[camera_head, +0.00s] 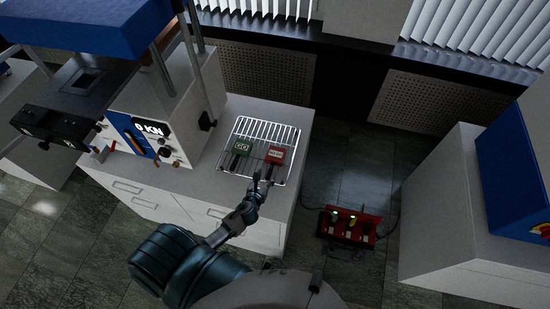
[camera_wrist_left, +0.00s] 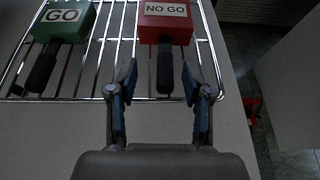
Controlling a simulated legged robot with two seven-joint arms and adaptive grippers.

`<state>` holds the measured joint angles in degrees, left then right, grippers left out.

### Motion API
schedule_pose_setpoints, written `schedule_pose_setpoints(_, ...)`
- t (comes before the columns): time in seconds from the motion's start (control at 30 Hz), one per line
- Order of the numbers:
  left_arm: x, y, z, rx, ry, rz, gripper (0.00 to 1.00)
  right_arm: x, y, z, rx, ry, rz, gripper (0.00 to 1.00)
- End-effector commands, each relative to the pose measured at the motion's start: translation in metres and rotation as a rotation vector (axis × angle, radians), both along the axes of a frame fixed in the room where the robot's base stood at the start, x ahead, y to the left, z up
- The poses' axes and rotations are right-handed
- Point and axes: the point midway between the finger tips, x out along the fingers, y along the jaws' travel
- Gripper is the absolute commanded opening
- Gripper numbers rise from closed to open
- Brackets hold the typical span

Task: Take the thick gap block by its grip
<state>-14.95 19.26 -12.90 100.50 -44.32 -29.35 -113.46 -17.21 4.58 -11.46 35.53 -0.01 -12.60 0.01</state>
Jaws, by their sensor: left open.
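Two blocks with black grips lie on a wire rack (camera_head: 286,134). The red block (camera_head: 275,155), marked NO GO, is on the right, and the green block (camera_head: 241,147), marked GO, is on the left. Which is the thicker one I cannot tell. My left gripper (camera_head: 262,180) is open at the rack's near edge. In the left wrist view, the fingertips (camera_wrist_left: 159,76) appear either side of the red block's black grip (camera_wrist_left: 165,68), with gaps on both sides. The height between them is unclear. The green block's grip (camera_wrist_left: 42,70) lies further left. My right gripper is not in view.
The rack sits on a white cabinet top (camera_head: 300,122). A press with a "0 KN" display (camera_head: 150,129) stands to its left. A red box with lit parts (camera_head: 348,226) is on the floor at right. Another white cabinet (camera_head: 450,190) stands further right.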

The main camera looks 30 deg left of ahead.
Motion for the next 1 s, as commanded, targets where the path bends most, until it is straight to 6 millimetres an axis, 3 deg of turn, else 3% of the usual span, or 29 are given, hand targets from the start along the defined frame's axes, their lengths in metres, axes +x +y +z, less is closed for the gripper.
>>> schedule_pose_setpoints(0.4, 0.047, 0.003, -0.021, -0.002, 0.001, 0.002, 0.5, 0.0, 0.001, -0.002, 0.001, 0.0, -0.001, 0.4)
schedule_pose_setpoints(0.7, 0.051, 0.004, -0.023, -0.001, 0.001, 0.0, 0.5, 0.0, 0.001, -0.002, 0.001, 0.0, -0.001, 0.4)
schedule_pose_setpoints(0.9, 0.051, 0.004, -0.023, -0.001, 0.001, 0.0, 0.0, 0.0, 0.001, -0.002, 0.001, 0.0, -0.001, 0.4)
schedule_pose_setpoints(1.0, 0.051, 0.004, -0.023, -0.001, 0.001, 0.0, 0.0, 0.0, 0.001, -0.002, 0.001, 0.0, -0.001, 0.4)
